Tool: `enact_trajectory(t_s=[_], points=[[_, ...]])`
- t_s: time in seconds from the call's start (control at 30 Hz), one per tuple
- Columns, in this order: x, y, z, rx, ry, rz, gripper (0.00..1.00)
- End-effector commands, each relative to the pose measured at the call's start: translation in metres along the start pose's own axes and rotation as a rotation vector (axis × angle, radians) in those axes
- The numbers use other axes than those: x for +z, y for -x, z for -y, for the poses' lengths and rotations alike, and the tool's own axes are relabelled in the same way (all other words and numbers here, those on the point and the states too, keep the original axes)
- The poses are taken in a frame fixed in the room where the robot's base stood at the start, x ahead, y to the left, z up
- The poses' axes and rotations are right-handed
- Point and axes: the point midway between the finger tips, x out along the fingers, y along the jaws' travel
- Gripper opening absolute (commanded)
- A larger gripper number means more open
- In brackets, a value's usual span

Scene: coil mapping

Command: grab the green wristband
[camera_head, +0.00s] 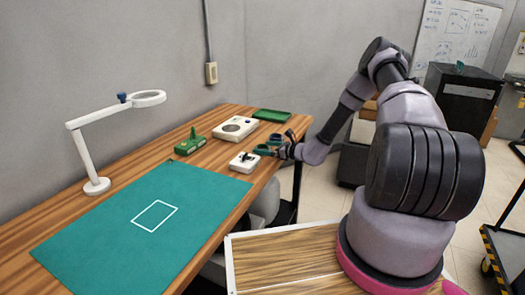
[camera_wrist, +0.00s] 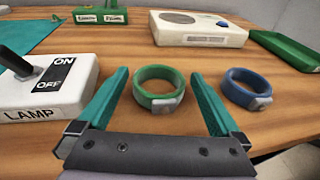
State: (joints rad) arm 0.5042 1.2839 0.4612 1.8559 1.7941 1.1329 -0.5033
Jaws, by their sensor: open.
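The green wristband (camera_wrist: 158,87), a ring with a grey clasp, lies on the wooden table (camera_wrist: 140,58) in the wrist view. My gripper (camera_wrist: 168,82) is open, with teal fingers on either side of the green wristband; I see no finger touching it. A blue wristband (camera_wrist: 246,88) with a light clasp lies to the right, outside my right finger. In the head view my gripper (camera_head: 273,145) is small at the table's right edge, and the wristbands are hard to make out there.
A white lamp switch box (camera_wrist: 44,84) stands close to my left finger. A white device (camera_wrist: 198,28), a green tray (camera_wrist: 285,46) and a green labelled block (camera_wrist: 97,17) stand farther back. A teal mat (camera_head: 140,225) and a white lamp (camera_head: 95,184) are on the table's nearer part.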

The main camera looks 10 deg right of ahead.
Motion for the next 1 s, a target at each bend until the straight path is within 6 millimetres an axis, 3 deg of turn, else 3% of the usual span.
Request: enact_trajectory(t_s=[0.03, 0.2, 0.23, 0.63, 1.0], points=[[0.000, 0.000, 0.000, 0.000, 0.000, 0.000, 1.00], [0.000, 0.000, 0.000, 0.000, 0.000, 0.000, 0.35], [0.000, 0.000, 0.000, 0.000, 0.000, 0.000, 0.30], [0.010, 0.002, 0.000, 0.000, 0.002, 0.000, 0.30], [0.074, 0.015, 0.000, 0.000, 0.005, 0.001, 0.29]])
